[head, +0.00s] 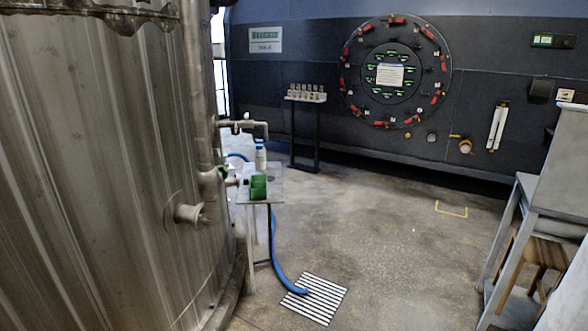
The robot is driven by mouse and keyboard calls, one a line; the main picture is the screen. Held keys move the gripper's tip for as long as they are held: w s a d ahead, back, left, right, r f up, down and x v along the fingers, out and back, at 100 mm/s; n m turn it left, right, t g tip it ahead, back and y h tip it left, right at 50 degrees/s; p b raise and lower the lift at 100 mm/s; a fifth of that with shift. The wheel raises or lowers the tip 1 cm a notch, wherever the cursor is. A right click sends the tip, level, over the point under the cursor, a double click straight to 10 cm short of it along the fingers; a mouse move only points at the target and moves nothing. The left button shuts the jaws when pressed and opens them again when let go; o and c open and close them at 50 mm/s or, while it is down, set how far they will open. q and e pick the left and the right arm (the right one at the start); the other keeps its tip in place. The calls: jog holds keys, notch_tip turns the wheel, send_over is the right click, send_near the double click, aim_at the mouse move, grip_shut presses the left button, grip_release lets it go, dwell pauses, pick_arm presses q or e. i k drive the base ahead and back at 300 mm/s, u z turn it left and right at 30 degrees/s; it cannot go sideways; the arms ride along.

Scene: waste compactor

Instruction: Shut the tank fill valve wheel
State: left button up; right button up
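A large ribbed metal tank (100,180) fills the left side of the head view. A grey vertical pipe (196,90) runs down its right side to an elbow and a round flanged stub (187,214) on the tank wall. A small green part (222,171) sits beside the pipe. It may be a valve handle, but it is too small to tell. No wheel can be clearly made out on the pipe. Neither of my grippers is in view.
A small table (275,184) beside the pipe holds a green object (258,187) and a bottle (260,156). A blue hose (273,250) runs to a floor grate (315,299). A bench (525,205) and wooden stool (540,252) stand right. The middle floor is clear.

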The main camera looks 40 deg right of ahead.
aim_at(223, 171)
jog(key=z, duration=1.35)
jog(key=i, duration=3.95)
jog(key=u, duration=3.1)
jog(key=k, duration=1.2)
jog(key=u, duration=0.65)
jog(key=i, duration=0.25)
jog(key=u, duration=0.25)
